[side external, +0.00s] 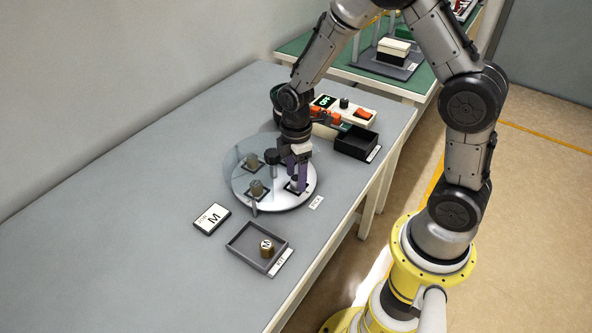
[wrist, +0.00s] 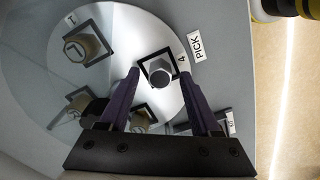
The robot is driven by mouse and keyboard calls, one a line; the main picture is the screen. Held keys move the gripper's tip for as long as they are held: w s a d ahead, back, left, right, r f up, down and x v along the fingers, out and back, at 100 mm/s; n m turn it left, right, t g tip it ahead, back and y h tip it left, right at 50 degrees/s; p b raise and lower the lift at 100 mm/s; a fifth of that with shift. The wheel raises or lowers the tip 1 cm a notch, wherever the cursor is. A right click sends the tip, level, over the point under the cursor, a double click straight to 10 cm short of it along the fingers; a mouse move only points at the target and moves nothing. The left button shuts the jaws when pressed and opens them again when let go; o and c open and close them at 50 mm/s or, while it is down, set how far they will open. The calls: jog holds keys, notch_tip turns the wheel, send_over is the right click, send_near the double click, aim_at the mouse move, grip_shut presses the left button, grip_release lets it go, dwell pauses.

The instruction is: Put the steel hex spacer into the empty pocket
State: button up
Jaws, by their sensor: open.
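A silver hex piece, likely the steel hex spacer (wrist: 158,72), sits in a black-framed square pocket on the round white disc (wrist: 135,38), beside the number 4 and the PICK label. My gripper (wrist: 158,70) is open, its purple fingertips on either side of the piece with gaps between. In the side view my gripper (side external: 298,186) reaches down to the disc's right part and mostly hides the piece. Other pockets hold duller brownish pieces (wrist: 76,48); one also shows in the side view (side external: 257,187).
A clear cover (side external: 236,160) appears to lie over the disc's left part. A JOB M card (side external: 212,218), black bin (side external: 352,147) and control box (side external: 352,112) stand nearby. The table's left is clear.

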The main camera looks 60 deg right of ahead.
aim_at(296, 178)
notch_tip(296, 178, up, 12)
jog(key=s+a+r+m+t, duration=0.1)
jog(key=s+r+m+t, duration=0.1)
jog(key=s+r+m, duration=0.3)
jog(key=s+a+r+m+t, duration=0.1)
jog(key=s+r+m+t, duration=0.2)
jog(key=s, duration=1)
notch_tip(296, 178, up, 2)
jog(key=m, duration=0.4)
jog(key=shift+r+t, duration=0.15)
jog(key=shift+t, duration=0.15)
jog(key=shift+o, duration=0.3)
